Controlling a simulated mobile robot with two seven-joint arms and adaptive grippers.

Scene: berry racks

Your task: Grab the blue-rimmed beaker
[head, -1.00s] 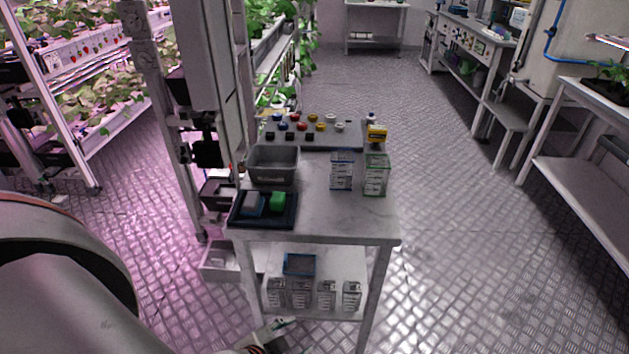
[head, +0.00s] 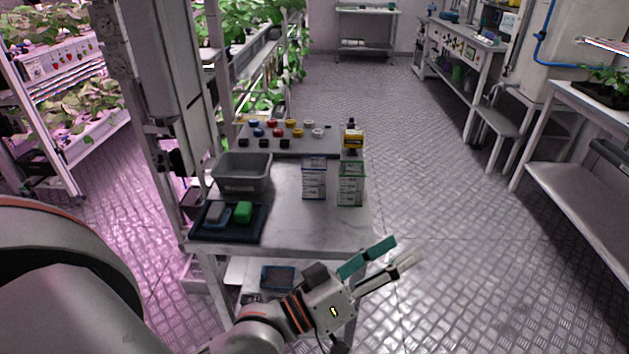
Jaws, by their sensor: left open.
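The blue-rimmed beaker (head: 314,180) is clear and square with dark markings. It stands upright on the bench top, left of a similar green-rimmed beaker (head: 350,186), with a small gap between them. My left gripper (head: 403,250) is open and empty, its fingers pointing up and right. It shows in front of the bench's front right corner, lower in the picture than the beaker and apart from it. One finger looks teal, the other pale. My right gripper is not in view.
A grey bin (head: 241,174) and a dark tray (head: 227,236) with blue and green items stand left of the beakers. Behind are a rack of colored caps (head: 285,141) and a yellow-labelled bottle (head: 353,138). The bench top (head: 300,225) in front of the beakers is clear.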

